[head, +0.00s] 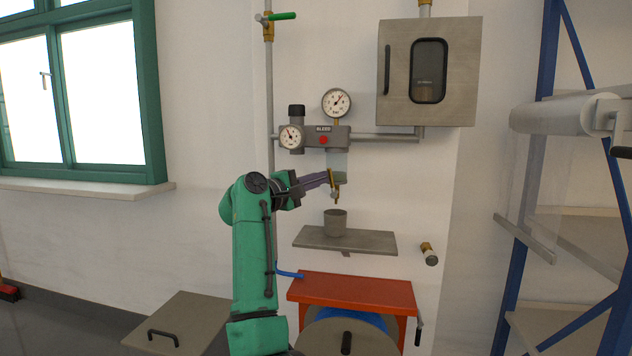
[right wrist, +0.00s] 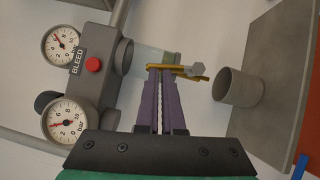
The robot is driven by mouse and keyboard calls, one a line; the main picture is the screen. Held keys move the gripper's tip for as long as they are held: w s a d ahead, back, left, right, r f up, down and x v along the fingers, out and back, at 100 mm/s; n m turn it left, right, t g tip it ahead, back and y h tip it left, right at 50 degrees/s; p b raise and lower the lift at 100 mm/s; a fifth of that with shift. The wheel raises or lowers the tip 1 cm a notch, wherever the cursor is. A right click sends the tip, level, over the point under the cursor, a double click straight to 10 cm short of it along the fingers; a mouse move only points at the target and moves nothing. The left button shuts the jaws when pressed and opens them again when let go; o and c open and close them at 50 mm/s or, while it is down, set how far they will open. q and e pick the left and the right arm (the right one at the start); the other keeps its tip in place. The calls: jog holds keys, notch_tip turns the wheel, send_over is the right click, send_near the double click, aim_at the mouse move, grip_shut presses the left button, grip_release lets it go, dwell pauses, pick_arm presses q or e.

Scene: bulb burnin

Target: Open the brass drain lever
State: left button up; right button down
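The brass drain lever (head: 332,177) hangs below the grey valve block with the red BLEED button, under a pale clear bowl. In the right wrist view the lever (right wrist: 190,72) lies across the picture just beyond my fingertips, with a grey tip at its right end. My right gripper (head: 327,178) has its purple fingers at the lever. In the right wrist view its fingers (right wrist: 160,72) are together with only a thin line between them, their tips touching or nearly touching the lever. I see no part of the lever between them. My left gripper is out of view.
A grey cup (head: 336,223) stands on a small wall shelf (head: 375,242) below the lever. Two gauges (head: 337,102) and the red button (head: 323,140) sit above. A grey cabinet (head: 398,100) hangs upper right. A red bench (head: 355,291) stands below.

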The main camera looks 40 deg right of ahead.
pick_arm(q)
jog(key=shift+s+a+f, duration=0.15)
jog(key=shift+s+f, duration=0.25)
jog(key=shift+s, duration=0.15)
pick_arm(e)
jog(key=shift+s+d+r+m+y, duration=0.15)
jog(key=shift+m+y, duration=0.15)
jog(key=shift+m, duration=0.2)
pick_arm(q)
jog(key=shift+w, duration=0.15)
